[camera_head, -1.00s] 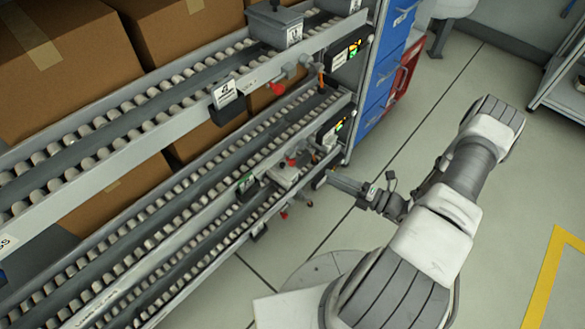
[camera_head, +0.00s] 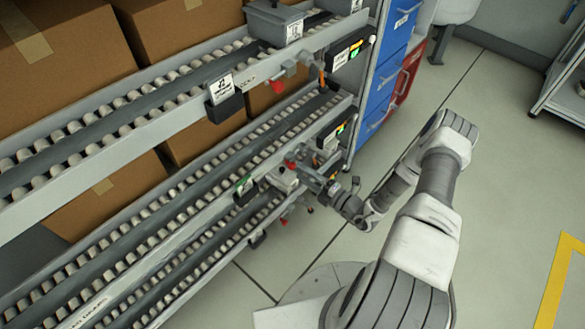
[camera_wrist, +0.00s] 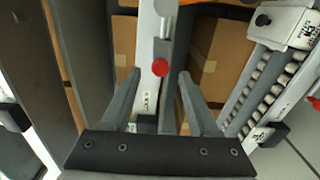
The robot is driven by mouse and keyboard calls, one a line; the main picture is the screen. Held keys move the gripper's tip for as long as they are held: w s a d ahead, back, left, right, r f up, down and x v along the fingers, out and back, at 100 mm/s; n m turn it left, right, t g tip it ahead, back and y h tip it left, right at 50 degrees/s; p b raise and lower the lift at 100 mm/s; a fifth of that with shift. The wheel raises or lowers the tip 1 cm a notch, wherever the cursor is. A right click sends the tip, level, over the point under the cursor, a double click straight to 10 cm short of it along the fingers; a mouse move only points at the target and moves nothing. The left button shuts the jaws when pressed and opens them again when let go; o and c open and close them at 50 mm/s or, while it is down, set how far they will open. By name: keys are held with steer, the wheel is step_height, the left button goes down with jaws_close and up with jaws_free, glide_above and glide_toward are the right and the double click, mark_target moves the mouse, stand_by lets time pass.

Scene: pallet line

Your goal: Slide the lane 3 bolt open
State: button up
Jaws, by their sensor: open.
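A bolt with a red knob (camera_head: 290,165) sits on the lower roller rail, close to the end of my arm. My gripper (camera_head: 302,173) is at this rail, in front of the bolt. In the wrist view a red knob (camera_wrist: 160,68) shows between the two spread fingertips of my gripper (camera_wrist: 160,78), with space on both sides. The jaws are open and hold nothing. Another red knob (camera_head: 278,87) hangs on the upper rail. I cannot read which lane number belongs to each bolt, and my gripper partly hides the lower one.
Cardboard boxes (camera_head: 70,62) stand behind the sloping roller lanes. A grey bin (camera_head: 272,22) sits on the upper lane. Blue drawers (camera_head: 383,85) stand at the rack's end. A label holder (camera_head: 222,97) juts from the upper rail. The floor (camera_head: 500,170) on the right is clear.

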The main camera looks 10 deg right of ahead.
mark_target(294, 167)
steer(key=b+x, duration=0.1)
steer(key=x, duration=0.4)
jaws_close()
stand_by(1.4)
